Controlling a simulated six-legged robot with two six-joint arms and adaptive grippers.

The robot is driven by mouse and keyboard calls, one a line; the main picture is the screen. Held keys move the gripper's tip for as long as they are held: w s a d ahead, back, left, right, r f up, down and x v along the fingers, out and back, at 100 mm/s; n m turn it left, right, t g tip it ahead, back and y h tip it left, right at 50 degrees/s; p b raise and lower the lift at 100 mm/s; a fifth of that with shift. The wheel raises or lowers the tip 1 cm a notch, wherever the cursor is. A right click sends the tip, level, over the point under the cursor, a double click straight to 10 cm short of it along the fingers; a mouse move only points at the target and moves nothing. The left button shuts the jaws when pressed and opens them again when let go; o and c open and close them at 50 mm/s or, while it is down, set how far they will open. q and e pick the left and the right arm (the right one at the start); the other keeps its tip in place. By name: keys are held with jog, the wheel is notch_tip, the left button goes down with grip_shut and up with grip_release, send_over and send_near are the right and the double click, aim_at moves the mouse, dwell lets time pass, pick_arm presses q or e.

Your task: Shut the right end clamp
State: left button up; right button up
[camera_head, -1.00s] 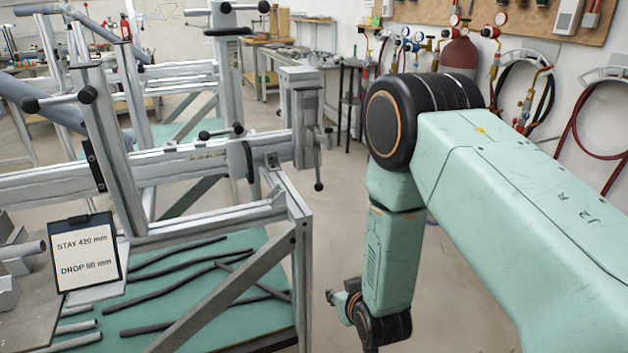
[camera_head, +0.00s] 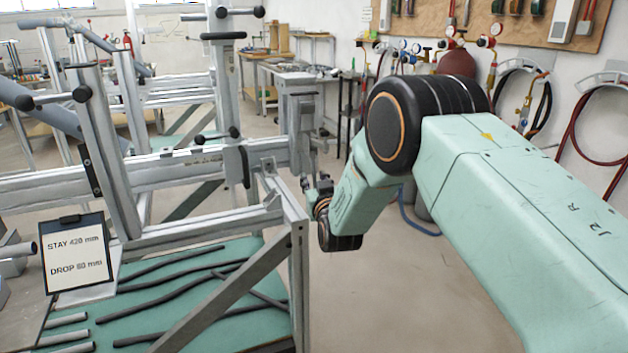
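The grey end clamp (camera_head: 301,125) stands at the right end of the jig's long rail. It is a block on an upright with a lever on its right side. The lever's lower part is hard to make out behind my wrist, and I cannot tell whether the clamp is open or shut. My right gripper (camera_head: 308,186) is at the end of the green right arm, just below the clamp and close to its lever. The gripper is small and dark here, so its fingers are unclear, and I cannot tell whether it touches the lever. My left gripper is out of view.
The aluminium jig frame (camera_head: 298,262) stands over a green shelf with dark tubes. A red gas cylinder (camera_head: 457,62) and coiled hoses are by the right wall. The floor right of the jig is clear.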

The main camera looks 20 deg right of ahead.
jog(key=shift+w+f, duration=0.15)
jog(key=shift+w, duration=0.4)
jog(key=shift+w+d, duration=0.3)
jog(key=shift+w, duration=0.05)
jog(key=shift+s, duration=0.15)
jog(key=shift+a, duration=0.1)
jog(key=shift+c, duration=0.3)
jog(key=shift+w, duration=0.2)
jog(key=shift+c, duration=0.8)
jog(key=shift+s, duration=0.1)
grip_shut()
